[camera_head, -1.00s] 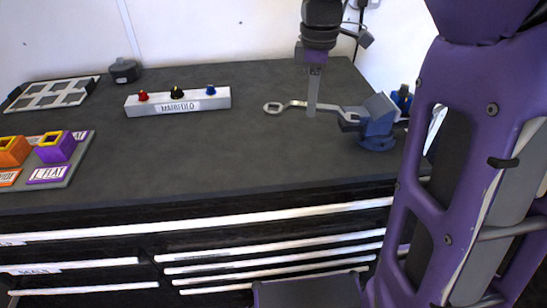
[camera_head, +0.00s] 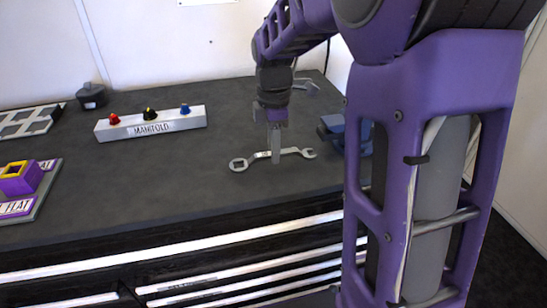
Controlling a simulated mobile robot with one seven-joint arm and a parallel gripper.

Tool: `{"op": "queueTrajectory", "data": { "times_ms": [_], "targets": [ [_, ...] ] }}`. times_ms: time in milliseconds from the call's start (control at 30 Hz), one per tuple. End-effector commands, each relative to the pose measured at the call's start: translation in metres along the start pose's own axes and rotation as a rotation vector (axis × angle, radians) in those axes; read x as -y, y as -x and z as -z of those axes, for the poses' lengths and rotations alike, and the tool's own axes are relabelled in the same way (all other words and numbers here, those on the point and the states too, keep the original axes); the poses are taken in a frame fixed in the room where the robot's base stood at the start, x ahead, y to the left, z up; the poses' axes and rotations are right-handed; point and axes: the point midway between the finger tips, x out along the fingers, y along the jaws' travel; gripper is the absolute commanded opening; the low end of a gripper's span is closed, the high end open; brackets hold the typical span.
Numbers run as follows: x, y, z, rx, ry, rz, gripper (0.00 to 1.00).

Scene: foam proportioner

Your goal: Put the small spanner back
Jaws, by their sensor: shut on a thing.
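A grey metal spanner (camera_head: 294,151) has a ring end at the left and an open-jaw end at the right. It lies level, crosswise in the picture. My gripper (camera_head: 276,157) points straight down and is shut on the spanner's shank near its middle. The spanner appears just above or on the dark worktop (camera_head: 190,185); I cannot tell which. A blue vise (camera_head: 336,131) is just right of the open-jaw end and partly hidden by my arm. A storage place for the spanner cannot be made out.
A white manifold block (camera_head: 165,128) with red, black and blue knobs stands to the left. At far left are a purple block (camera_head: 20,182) on a labelled board and a white-framed tray (camera_head: 28,117). A dark round object (camera_head: 91,97) stands behind. The middle worktop is clear.

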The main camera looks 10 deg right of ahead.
Motion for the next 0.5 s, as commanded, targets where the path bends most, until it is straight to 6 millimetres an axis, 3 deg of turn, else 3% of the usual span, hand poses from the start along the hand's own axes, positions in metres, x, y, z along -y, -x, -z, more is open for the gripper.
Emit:
{"op": "queueTrajectory", "data": {
  "times_ms": [133, 500],
  "targets": [
    [0.000, -0.017, 0.000, 0.000, 0.000, 0.000, 0.00],
    [0.000, -0.021, 0.000, 0.000, -0.001, -0.001, 0.00]
  ]
}}
